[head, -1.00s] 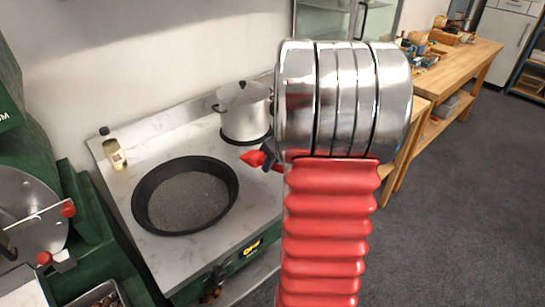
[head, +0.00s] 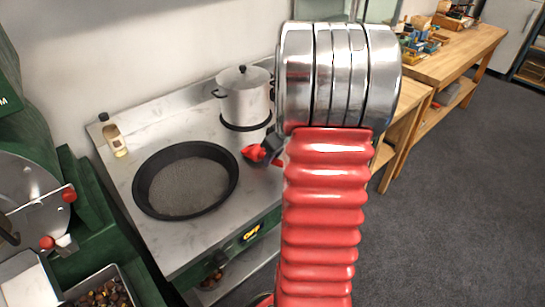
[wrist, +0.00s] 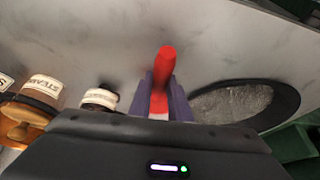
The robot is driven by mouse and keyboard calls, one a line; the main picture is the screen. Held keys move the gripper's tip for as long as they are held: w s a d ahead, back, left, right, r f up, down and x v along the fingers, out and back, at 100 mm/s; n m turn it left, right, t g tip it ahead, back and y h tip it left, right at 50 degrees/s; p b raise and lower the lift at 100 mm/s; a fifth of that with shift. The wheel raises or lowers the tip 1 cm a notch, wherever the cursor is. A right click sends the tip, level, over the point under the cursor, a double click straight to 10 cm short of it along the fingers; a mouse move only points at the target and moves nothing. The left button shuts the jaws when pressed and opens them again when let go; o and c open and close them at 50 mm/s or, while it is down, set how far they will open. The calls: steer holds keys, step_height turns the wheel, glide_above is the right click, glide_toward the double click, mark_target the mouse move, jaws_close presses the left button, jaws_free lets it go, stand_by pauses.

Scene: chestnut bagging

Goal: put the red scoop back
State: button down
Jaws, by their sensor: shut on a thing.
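The red scoop (head: 254,153) shows only as a small red part to the left of my arm in the head view, over the right side of the stove top. In the wrist view its red part (wrist: 165,65) sticks out between the two dark fingers of my gripper (wrist: 160,90). My gripper is shut on it. In the head view the gripper (head: 270,149) is mostly hidden behind my arm. I cannot see the rest of the scoop.
A black pan (head: 186,180) and a lidded pot (head: 243,97) stand on the stove top (head: 120,210). A bottle (head: 114,138) stands at its back left. A tray of chestnuts (head: 65,296) is at lower left. Labelled jars (wrist: 42,90) show in the wrist view.

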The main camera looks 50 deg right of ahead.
steer(key=shift+f, duration=0.4)
steer(key=c, duration=1.6)
jaws_free()
steer(key=shift+o, duration=0.2)
steer(key=shift+r, duration=0.15)
steer(key=v, duration=1.3)
steer(key=shift+r, duration=0.2)
steer(key=shift+s, duration=0.1)
